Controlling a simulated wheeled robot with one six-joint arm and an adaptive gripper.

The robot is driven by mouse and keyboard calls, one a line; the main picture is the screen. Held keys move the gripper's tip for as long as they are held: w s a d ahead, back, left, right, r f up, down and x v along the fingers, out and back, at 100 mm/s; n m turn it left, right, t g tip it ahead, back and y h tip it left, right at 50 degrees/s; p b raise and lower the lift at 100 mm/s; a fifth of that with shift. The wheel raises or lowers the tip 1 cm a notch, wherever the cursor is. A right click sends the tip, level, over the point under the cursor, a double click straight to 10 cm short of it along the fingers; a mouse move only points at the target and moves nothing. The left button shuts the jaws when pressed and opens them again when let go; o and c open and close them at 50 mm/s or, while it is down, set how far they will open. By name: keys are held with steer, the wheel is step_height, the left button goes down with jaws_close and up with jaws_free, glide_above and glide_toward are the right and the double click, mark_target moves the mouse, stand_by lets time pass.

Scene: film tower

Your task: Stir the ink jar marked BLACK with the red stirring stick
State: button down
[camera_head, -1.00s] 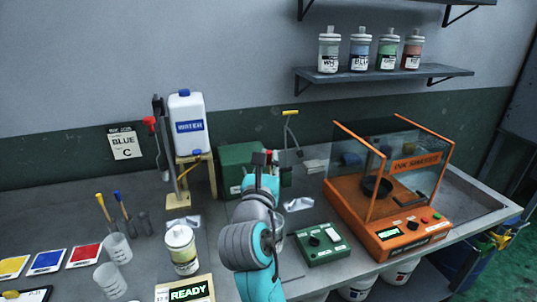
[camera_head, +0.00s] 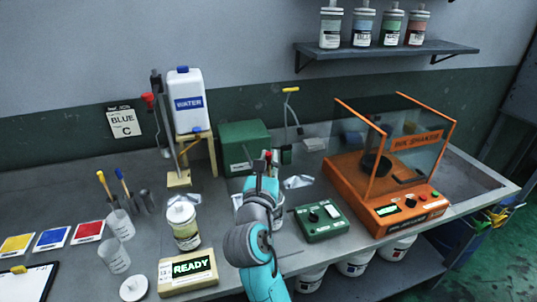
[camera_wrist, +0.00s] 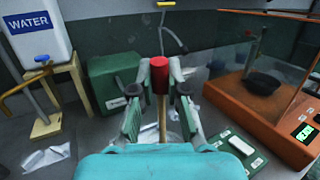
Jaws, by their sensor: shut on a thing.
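My gripper (camera_wrist: 158,105) is shut on the red stirring stick, whose red top (camera_wrist: 159,75) stands up between the fingers in the wrist view. Its pale shaft runs down below the fingers, and its lower end is hidden. The red top also shows small at the gripper's tip in the head view (camera_head: 268,156). A jar (camera_head: 279,212) is mostly hidden behind my gripper, and its marking cannot be read. A pale-labelled jar (camera_head: 183,226) stands to the left of my arm. I cannot make out the word BLACK on any jar.
The green control box (camera_head: 322,220) and orange ink shaker (camera_head: 400,215) stand to the right. A green box (camera_head: 243,143) and water jug (camera_head: 188,103) are behind. The READY sign (camera_head: 188,271), white lid (camera_head: 134,288) and clear cups (camera_head: 114,255) are at left.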

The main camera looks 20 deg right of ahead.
steer(key=shift+w+d+f, duration=0.15)
steer(key=shift+w+f, duration=0.05)
steer(key=shift+f, duration=1.2)
steer(key=shift+w+d+f, duration=0.1)
steer(key=shift+w+f, duration=0.1)
steer(key=shift+f, duration=1.2)
steer(key=shift+a, duration=0.1)
